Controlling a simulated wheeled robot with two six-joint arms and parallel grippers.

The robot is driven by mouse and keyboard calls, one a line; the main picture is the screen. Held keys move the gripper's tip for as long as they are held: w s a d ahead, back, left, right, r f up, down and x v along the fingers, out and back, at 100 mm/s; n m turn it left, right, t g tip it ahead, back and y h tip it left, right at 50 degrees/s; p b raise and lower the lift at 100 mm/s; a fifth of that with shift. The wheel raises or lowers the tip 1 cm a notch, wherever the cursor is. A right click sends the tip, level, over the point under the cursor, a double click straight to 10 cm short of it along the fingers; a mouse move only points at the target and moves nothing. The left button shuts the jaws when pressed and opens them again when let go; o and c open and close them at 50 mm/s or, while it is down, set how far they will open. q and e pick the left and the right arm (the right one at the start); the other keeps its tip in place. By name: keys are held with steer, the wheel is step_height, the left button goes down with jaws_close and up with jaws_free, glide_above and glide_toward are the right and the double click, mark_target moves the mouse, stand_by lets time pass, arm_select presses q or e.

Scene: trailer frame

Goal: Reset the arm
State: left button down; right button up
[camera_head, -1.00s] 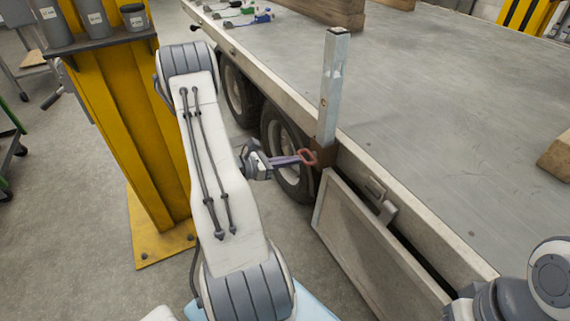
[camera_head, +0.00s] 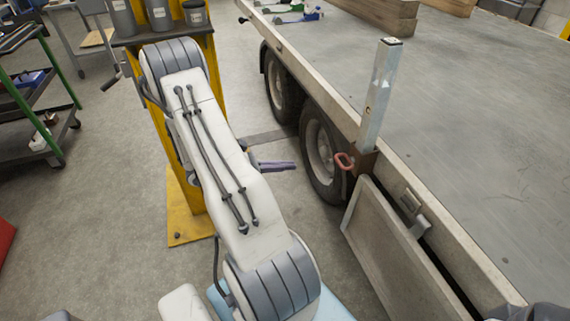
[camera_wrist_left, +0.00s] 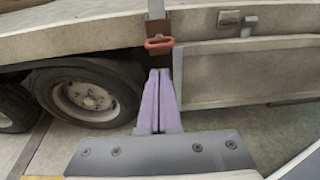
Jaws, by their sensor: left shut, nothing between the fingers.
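My left gripper (camera_head: 280,165) shows in the head view as closed purple fingers beside my white arm link, pointing right toward the trailer. It is empty and stands apart from the red handle (camera_head: 344,161) at the foot of the upright metal post (camera_head: 381,95) on the trailer's edge. In the left wrist view the purple fingers (camera_wrist_left: 158,100) lie side by side, shut, below the red handle (camera_wrist_left: 159,42), with a gap between. Much of the left wrist is hidden behind my arm link. My right gripper does not show; only small grey parts of mine are at the bottom edge.
The flatbed trailer (camera_head: 480,130) fills the right, with wheels (camera_head: 322,152) and a side panel (camera_head: 385,250) below its edge. A yellow pillar (camera_head: 185,205) with canisters stands behind my left arm. A green-framed cart (camera_head: 45,110) is far left. Grey floor lies open at left.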

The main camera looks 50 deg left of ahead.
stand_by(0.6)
arm_select(q)
steer(key=w+d+r+m+g+h, duration=0.25)
steer(key=d+m+g, duration=0.4)
steer(key=d, duration=0.55)
steer(key=w+d+r+m+g+h, duration=0.25)
steer(key=d+m+g, duration=0.25)
steer(key=d+m, duration=0.5)
steer(key=s+d+r+m+g+y, duration=0.1)
steer(key=s+d+r+m+y, duration=0.3)
steer(key=s+d+m, duration=0.55)
steer(key=s+d+r+m+g+y, duration=0.2)
steer(key=s+d+m+y, duration=0.35)
steer(key=d+m, duration=0.6)
step_height(320, 180, up, 22)
steer(key=a+m+p, duration=0.1)
steer(key=p, duration=2.1)
steer(key=shift+a+r+m+p, duration=0.15)
steer(key=shift+a+m+p, duration=0.05)
steer(key=shift+m+p, duration=0.15)
